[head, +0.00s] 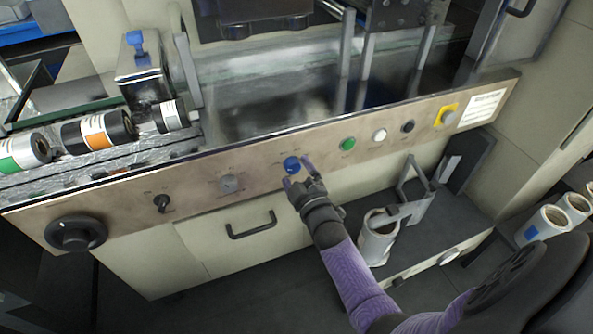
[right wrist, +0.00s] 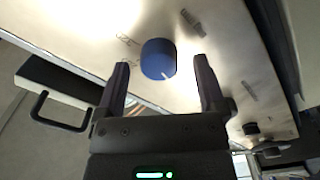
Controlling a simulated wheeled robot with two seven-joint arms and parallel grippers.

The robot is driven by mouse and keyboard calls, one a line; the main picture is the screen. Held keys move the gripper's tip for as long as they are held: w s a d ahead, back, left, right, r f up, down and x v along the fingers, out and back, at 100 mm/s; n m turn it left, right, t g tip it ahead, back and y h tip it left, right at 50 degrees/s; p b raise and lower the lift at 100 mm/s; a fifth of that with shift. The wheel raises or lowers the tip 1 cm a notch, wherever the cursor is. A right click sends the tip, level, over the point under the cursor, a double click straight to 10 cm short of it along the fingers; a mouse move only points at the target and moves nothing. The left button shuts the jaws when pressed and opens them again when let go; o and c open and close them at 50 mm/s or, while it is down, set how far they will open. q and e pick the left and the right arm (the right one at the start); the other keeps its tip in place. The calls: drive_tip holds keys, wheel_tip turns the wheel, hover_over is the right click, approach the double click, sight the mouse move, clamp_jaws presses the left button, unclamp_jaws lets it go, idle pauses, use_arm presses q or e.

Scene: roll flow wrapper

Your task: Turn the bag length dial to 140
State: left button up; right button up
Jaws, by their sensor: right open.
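The blue dial (head: 291,165) is on the machine's slanted front panel, left of the green button. In the right wrist view the blue dial (right wrist: 158,59) shows a white pointer mark near its lower right edge; the printed scale around it is too small to read. My right gripper (head: 299,179) is open at the dial. In the right wrist view its two fingers (right wrist: 160,85) stand on either side of the dial with gaps, so it is not gripped. My left gripper is not in view.
The panel (head: 120,190) also carries a large black knob (head: 75,233), a small black knob (head: 161,203), a grey dial (head: 228,183), a green button (head: 347,144), a white button (head: 379,135), a black button (head: 407,126) and a yellow-backed switch (head: 446,115). A drawer handle (head: 252,225) projects below.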

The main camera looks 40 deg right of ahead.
drive_tip(key=p+v, duration=0.3)
drive_tip(key=v, duration=0.6)
drive_tip(key=shift+s+a, duration=0.1)
